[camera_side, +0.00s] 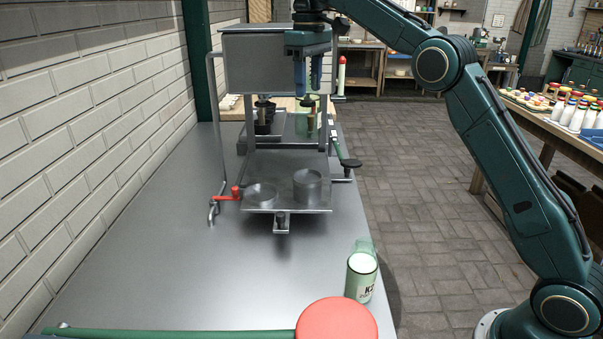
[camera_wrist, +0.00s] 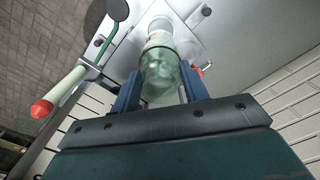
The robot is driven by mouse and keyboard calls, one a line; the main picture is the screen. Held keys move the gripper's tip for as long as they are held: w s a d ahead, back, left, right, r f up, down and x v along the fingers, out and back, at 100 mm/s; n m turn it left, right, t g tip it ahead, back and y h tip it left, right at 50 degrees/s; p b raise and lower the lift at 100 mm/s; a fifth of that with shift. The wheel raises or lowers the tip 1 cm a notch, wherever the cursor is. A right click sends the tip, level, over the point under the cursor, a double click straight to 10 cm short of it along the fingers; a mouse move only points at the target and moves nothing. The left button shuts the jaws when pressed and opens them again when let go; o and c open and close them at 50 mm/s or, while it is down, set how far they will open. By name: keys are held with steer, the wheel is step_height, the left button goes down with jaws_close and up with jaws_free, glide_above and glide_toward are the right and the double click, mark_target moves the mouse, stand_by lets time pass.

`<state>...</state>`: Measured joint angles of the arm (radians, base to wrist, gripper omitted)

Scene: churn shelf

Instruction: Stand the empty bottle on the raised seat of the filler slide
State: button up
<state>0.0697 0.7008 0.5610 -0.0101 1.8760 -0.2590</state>
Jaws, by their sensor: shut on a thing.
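My gripper (camera_side: 308,75) points down in front of the grey filler housing, above the slide. In the wrist view its blue fingers (camera_wrist: 160,90) are shut on a clear green bottle (camera_wrist: 160,72). In the side view the held bottle shows only as a faint green tint below the fingers. The filler slide (camera_side: 285,206) is a metal plate with a low round seat (camera_side: 262,194) at left and a taller raised seat (camera_side: 308,187) at right. The raised seat looks empty, and the bottle is apart from it. In the wrist view the bottle hides part of what lies beyond it.
A bottle with white contents and a K2 label (camera_side: 360,280) stands at the bench's front right. A red round top (camera_side: 337,320) is at the front edge. A red lever (camera_side: 229,193) sits left of the slide, a black knob (camera_side: 351,163) right. The left bench is clear.

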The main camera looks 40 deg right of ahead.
mark_target(309, 122)
steer(key=shift+f, duration=2.6)
steer(key=shift+f, duration=1.85)
steer(key=shift+s+f, duration=0.1)
steer(key=shift+f, duration=1.3)
steer(key=o, duration=1.4)
